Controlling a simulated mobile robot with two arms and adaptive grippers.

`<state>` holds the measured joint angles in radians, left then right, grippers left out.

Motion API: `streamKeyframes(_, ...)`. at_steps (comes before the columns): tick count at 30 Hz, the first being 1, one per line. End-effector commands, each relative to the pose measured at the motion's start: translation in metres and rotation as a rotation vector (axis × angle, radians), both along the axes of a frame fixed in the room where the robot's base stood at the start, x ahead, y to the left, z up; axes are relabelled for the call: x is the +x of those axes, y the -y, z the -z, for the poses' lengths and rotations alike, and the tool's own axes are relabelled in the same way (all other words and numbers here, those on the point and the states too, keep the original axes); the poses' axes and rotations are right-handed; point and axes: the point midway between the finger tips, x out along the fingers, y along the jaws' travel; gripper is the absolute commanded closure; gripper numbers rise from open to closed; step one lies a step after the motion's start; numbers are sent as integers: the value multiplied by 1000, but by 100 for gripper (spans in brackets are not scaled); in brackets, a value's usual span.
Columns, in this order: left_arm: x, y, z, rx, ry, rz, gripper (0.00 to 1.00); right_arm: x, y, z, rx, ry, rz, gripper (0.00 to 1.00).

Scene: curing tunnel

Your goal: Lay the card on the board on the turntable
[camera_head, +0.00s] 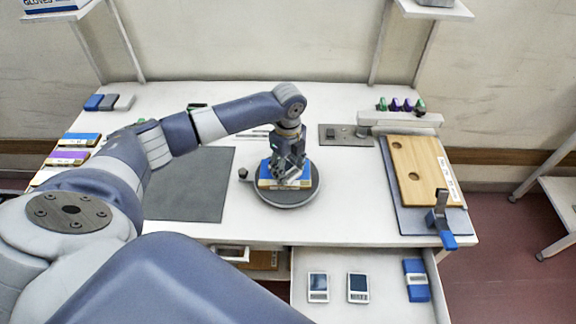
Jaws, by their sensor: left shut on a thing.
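The round grey turntable (302,197) stands near the middle of the white table. A board (303,182) with a blue top and a tan, labelled edge lies on it. My left gripper (285,175) points down over the board, shut on what seems to be the card. The card is mostly hidden by the fingers, and I cannot tell whether it touches the board. My right gripper is not in view.
A dark mat (190,190) lies left of the turntable. Labelled blocks (68,158) sit at the left edge. A wooden board (420,172) and a blue-handled clamp (440,220) are at the right. An open drawer (385,312) in front holds two small devices (358,287) and a blue item (416,280).

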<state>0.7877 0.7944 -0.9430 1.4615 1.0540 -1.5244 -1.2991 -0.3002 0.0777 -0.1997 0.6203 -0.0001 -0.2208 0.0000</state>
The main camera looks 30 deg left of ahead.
Motion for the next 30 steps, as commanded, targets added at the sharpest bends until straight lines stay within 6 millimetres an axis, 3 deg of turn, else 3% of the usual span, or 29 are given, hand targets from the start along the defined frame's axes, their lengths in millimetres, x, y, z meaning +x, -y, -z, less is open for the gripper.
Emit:
streamKeyframes(3, 0, 0, 3, 0, -1, -1, 76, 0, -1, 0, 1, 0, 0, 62)
streamKeyframes(4, 0, 0, 3, 0, -1, -1, 50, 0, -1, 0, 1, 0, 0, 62)
streamKeyframes(6, 0, 0, 3, 0, -1, -1, 34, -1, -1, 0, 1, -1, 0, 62)
streamKeyframes(7, 0, 0, 3, 0, -1, -1, 32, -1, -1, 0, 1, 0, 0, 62)
streamKeyframes(20, 1, 0, -4, 0, 2, 0, 32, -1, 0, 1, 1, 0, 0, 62)
streamKeyframes(23, 1, 0, -18, 0, 4, 0, 32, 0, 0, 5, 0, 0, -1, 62)
streamKeyframes(30, 1, 0, -70, 0, 5, 0, 32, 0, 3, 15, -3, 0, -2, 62)
